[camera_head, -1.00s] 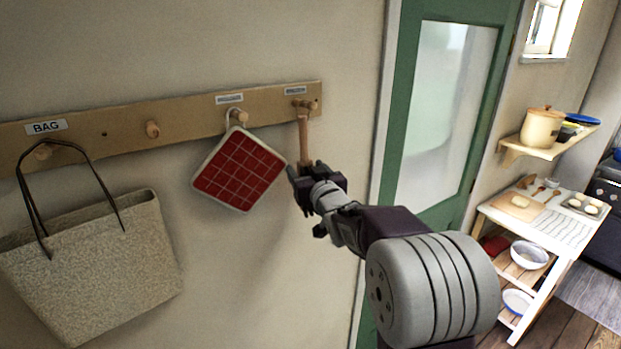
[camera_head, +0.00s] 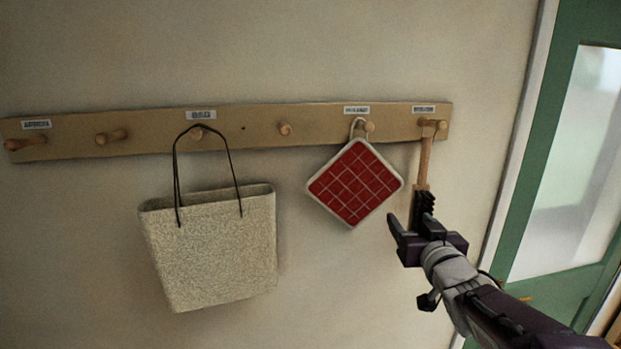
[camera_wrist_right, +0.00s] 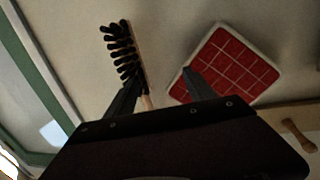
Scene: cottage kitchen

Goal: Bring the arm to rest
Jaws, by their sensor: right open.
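My right gripper (camera_head: 406,220) is open and empty, just below and in front of the hanging brush. The brush (camera_head: 424,165) hangs by its wooden handle from the rightmost peg (camera_head: 432,124). Its black bristles overlap the gripper in the head view. In the right wrist view the two fingers (camera_wrist_right: 160,85) stand apart. The brush's bristles (camera_wrist_right: 121,50) show beyond the left finger, with part of the handle hidden behind it. I cannot tell whether that finger touches the brush. My left gripper is not in view.
A red checked pot holder (camera_head: 355,183) hangs close left of the gripper. A woven bag (camera_head: 210,250) hangs further left on the wooden peg rail (camera_head: 70,134). A green door frame (camera_head: 535,150) stands to the right. The wall below the pot holder is clear.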

